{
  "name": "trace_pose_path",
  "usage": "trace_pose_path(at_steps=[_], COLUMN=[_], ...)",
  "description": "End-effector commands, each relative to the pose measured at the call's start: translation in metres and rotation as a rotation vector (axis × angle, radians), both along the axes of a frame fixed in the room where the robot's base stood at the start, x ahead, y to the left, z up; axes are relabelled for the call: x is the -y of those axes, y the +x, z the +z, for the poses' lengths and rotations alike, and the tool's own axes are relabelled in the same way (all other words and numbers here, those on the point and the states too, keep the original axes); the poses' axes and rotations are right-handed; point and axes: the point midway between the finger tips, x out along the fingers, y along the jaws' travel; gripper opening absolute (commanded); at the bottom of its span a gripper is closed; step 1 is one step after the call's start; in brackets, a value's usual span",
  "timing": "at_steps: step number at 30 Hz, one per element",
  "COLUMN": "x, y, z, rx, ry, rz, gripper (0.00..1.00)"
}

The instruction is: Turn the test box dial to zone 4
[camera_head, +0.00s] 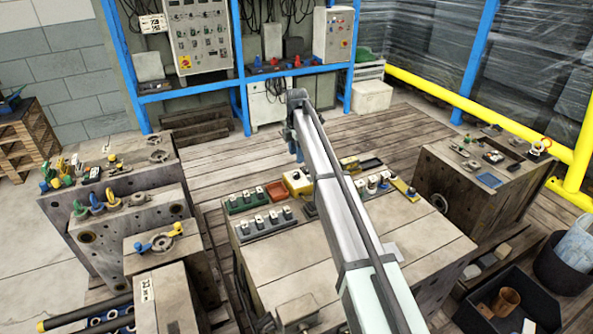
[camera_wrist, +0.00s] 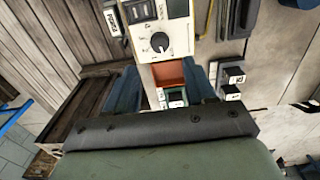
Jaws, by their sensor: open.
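The test box (camera_head: 297,182) is a small yellow-cream box on the middle block, partly hidden by my arm in the head view. In the wrist view, the test box (camera_wrist: 175,25) shows a pale face with a round dark dial (camera_wrist: 160,42), small marks around it and dark windows above. The dial has a pale pointer mark; I cannot read which zone it points to. My gripper (camera_wrist: 162,76) is open, its blue fingers on either side of the view below the dial. Nothing shows between the fingers at the dial, and they look apart from it.
A red tray (camera_head: 277,192) sits left of the test box, with green racks (camera_head: 246,201) of small parts beside it. Bare wood (camera_head: 300,262) is at the front of the block. Other blocks with fittings stand left and right.

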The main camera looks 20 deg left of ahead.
Motion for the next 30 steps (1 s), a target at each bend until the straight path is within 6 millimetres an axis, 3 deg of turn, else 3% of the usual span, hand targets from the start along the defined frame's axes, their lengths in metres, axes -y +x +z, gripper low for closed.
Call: trace_pose_path(at_steps=[6,13,28,30], x=[0.001,0.0,0.0,0.0], y=[0.0,0.0,0.0,0.0], z=[-0.04,-0.069,-0.081,-0.081], rx=[-0.001,-0.001,0.001,0.001], ry=[-0.001,-0.001,0.001,0.001], rz=[-0.001,-0.001,-0.001,-0.001], gripper=[0.55,0.55,0.55,0.5])
